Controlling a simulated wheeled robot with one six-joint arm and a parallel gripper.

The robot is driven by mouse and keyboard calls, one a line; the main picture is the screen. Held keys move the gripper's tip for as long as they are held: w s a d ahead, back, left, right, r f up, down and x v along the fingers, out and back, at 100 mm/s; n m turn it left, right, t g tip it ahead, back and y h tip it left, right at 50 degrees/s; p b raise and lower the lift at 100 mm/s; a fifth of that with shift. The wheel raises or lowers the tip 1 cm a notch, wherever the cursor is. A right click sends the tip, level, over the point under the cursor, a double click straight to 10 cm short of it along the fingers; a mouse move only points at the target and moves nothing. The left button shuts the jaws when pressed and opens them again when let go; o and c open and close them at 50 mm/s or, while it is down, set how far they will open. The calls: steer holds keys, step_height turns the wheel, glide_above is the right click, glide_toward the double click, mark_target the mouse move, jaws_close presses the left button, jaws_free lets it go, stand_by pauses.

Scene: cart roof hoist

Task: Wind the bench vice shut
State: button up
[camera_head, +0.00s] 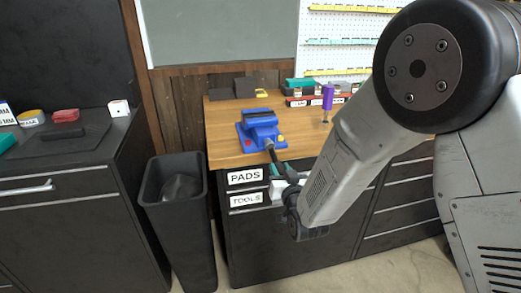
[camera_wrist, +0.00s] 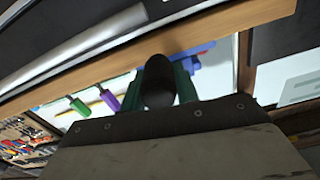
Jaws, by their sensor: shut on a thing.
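The blue bench vice (camera_head: 260,127) sits on the wooden bench top near its front edge. Its dark handle (camera_head: 269,147) sticks out toward me over the edge. My gripper (camera_head: 280,168) is at the end of this handle, in front of the drawers. In the wrist view the dark rounded handle end (camera_wrist: 158,82) lies between my green fingers, and my gripper is shut on it. Part of the blue vice (camera_wrist: 215,60) shows behind the fingers. My arm and wrist hide much of the grip in the head view, and the vice's jaw gap is too small to judge.
A purple-handled tool (camera_head: 327,98) stands on the bench top (camera_head: 225,145), right of the vice. Small boxes line the back. Labelled drawers (camera_head: 245,177) are below the vice. A black bin (camera_head: 178,215) stands left of the bench, beside a dark cabinet (camera_head: 70,195).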

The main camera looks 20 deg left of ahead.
steer(key=shift+a, duration=0.15)
steer(key=s+a, duration=0.1)
steer(key=s+a+f, duration=0.1)
steer(key=shift+a, duration=0.35)
steer(key=shift+d+f, duration=0.1)
steer(key=shift+s+a+r, duration=0.4)
steer(key=shift+s+a, duration=0.1)
steer(key=shift+a, duration=0.3)
steer(key=shift+s+a+r, duration=0.4)
steer(key=shift+s+a, duration=0.1)
steer(key=shift+a, duration=0.25)
steer(key=shift+r, duration=0.1)
steer(key=r, duration=0.2)
steer(key=a+r, duration=0.1)
steer(key=r, duration=0.1)
steer(key=shift+s+r, duration=0.15)
steer(key=shift+s, duration=0.05)
steer(key=shift+r, duration=0.1)
